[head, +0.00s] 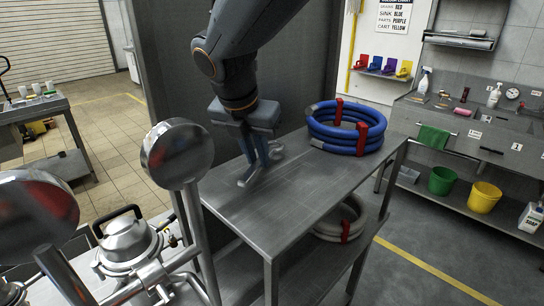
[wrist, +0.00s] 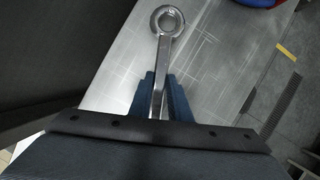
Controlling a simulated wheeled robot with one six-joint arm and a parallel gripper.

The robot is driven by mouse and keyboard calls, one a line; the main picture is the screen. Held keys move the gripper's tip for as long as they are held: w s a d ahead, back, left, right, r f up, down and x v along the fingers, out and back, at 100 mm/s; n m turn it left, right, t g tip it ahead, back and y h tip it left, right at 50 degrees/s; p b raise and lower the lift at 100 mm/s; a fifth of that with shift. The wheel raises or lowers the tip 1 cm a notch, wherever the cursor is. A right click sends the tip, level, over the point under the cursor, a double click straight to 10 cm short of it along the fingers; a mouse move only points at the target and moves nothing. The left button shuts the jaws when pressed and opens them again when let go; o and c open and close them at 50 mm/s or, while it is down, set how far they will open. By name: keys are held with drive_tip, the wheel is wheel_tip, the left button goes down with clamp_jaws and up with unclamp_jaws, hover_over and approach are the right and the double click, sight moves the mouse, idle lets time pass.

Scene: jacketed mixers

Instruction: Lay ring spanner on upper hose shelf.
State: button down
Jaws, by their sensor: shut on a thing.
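The ring spanner (wrist: 161,62) is a bright steel bar with a round ring end, pointing up in the wrist view. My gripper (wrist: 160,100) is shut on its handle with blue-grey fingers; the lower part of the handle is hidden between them. In the head view my gripper (head: 262,156) points down over the left part of the upper hose shelf (head: 290,195), a bare steel top. The spanner (head: 246,178) shows there small and low, close above or at the surface; I cannot tell if it touches.
A blue hose coil (head: 345,130) with red straps lies on the shelf's far right part. A pale coil (head: 343,222) lies on the lower shelf. A round steel mixer part (head: 177,152) stands close in front at left. A dark panel (head: 180,60) rises behind. The shelf's front middle is clear.

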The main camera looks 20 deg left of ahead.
drive_tip(key=shift+f+p, duration=0.3)
drive_tip(key=shift+f, duration=1)
drive_tip(key=shift+f, duration=0.1)
drive_tip(key=c, duration=1.6)
unclamp_jaws()
drive_tip(key=shift+c, duration=0.2)
drive_tip(key=b+v, duration=0.3)
drive_tip(key=v, duration=0.9)
drive_tip(key=shift+w, duration=0.1)
